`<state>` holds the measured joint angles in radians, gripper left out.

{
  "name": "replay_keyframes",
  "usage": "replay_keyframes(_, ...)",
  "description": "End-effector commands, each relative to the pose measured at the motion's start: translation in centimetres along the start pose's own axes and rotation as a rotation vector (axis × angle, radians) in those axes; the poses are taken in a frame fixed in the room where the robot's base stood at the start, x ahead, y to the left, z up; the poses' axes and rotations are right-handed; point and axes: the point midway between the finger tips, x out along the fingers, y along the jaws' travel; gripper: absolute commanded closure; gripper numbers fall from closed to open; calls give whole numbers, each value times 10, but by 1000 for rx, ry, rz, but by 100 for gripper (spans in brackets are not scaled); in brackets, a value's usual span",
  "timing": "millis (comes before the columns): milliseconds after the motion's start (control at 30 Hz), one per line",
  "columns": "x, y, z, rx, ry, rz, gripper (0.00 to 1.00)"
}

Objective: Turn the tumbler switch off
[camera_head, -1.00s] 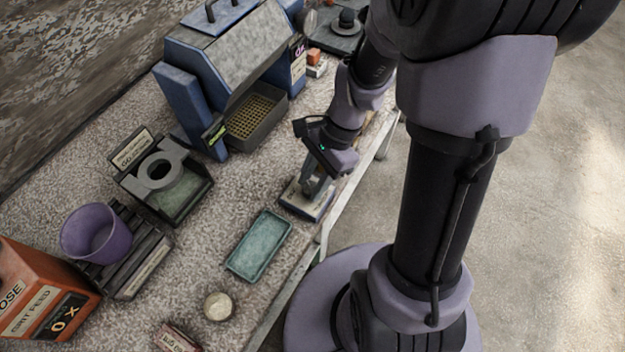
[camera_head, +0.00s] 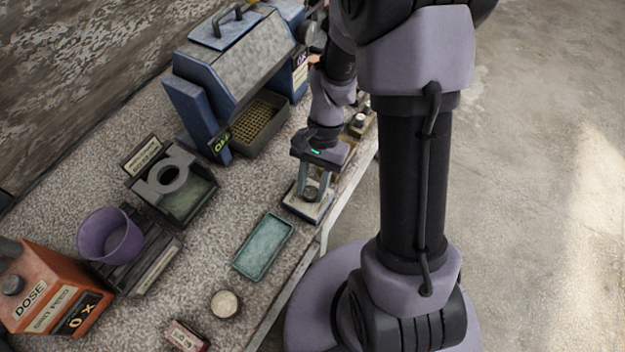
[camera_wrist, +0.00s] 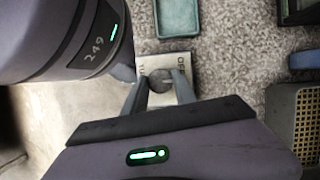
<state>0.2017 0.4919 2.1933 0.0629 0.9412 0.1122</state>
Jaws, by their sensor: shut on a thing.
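The tumbler switch is a round grey knob (camera_wrist: 161,84) on a pale plate (camera_wrist: 170,60) with dark lettering, partly readable as OFF in the wrist view. In the head view, its plate (camera_head: 300,207) sits near the table's front edge, beside the teal tray. My gripper (camera_head: 314,189) points down at the plate, with its fingers on both sides of the knob. In the wrist view, my gripper (camera_wrist: 160,82) is shut on the knob. The fingers hide part of the knob and plate, and I cannot tell the knob's setting for sure.
A blue machine (camera_head: 232,55) with a mesh-bottomed bin (camera_head: 258,125) stands behind, with a green OFF sign (camera_head: 220,143) on it. The teal tray (camera_head: 263,246) lies close to the switch. A purple cup (camera_head: 108,235) and an orange box (camera_head: 50,295) stand at left.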

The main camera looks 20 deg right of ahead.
Motion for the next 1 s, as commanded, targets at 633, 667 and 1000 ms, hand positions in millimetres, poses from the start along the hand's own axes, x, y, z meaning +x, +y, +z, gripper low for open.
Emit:
replay_keyframes(633,-1,-3,2,-492,0,204,100)
replay_keyframes(667,-1,-4,2,-507,-1,210,100)
replay_keyframes(1000,0,-4,1,-611,1,252,100)
